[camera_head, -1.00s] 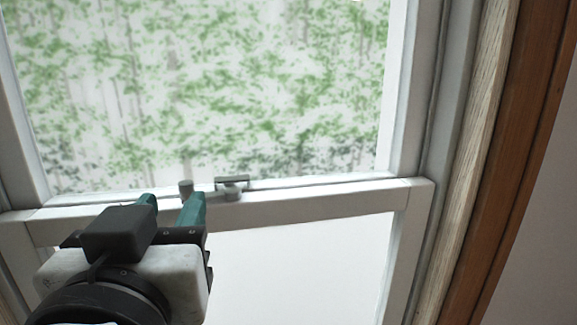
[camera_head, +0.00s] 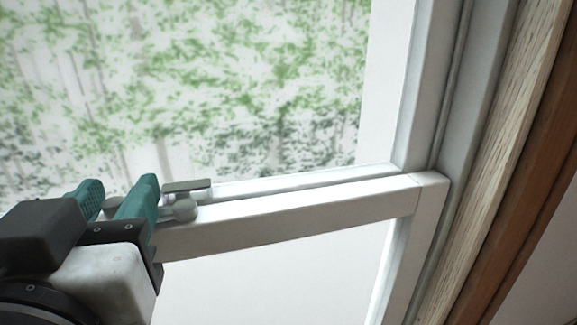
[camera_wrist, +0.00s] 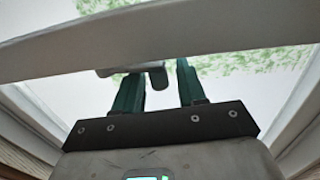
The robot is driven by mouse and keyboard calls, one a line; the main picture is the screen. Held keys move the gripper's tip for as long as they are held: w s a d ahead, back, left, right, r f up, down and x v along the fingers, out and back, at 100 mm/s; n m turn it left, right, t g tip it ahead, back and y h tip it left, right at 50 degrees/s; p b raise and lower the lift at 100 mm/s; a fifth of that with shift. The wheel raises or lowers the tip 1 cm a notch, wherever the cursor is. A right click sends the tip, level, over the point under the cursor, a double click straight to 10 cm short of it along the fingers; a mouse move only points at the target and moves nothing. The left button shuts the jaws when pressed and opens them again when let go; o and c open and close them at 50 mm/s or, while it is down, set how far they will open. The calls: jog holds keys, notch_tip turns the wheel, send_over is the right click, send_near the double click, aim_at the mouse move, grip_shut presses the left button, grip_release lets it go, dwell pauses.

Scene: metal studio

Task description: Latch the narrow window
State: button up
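The narrow window has a white lower sash rail (camera_head: 290,221) crossing the head view below the leafy pane. A small grey latch (camera_head: 184,203), with a flat bar and a rounded piece, sits on the rail just right of my gripper (camera_head: 118,186). My gripper is open, its two teal fingers apart at the rail. A short grey knob (camera_head: 112,205) shows between the fingers, partly hidden by them. In the wrist view, the knob (camera_wrist: 158,75) stands between the fingertips, nearer the left finger, beside the latch bar (camera_wrist: 122,70). Contact with either finger cannot be told.
The white side jamb (camera_head: 470,110) and a wooden trim (camera_head: 510,170) rise at the right. The upper pane (camera_head: 230,80) shows blurred green foliage. The rail right of the latch is bare.

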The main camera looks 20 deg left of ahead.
grip_shut()
jog(key=shift+w+a+f+m+h+b, duration=0.1)
jog(key=shift+w+m+h+b, duration=0.05)
jog(key=shift+m+h+b, duration=0.2)
jog(key=shift+w+a+m+t+h, duration=0.15)
jog(key=shift+m+t+h, duration=0.2)
jog(key=shift+t+h, duration=0.25)
jog(key=shift+o, duration=0.3)
grip_release()
jog(key=b+v, duration=0.3)
jog(key=v, duration=0.8)
jog(key=shift+r, duration=0.25)
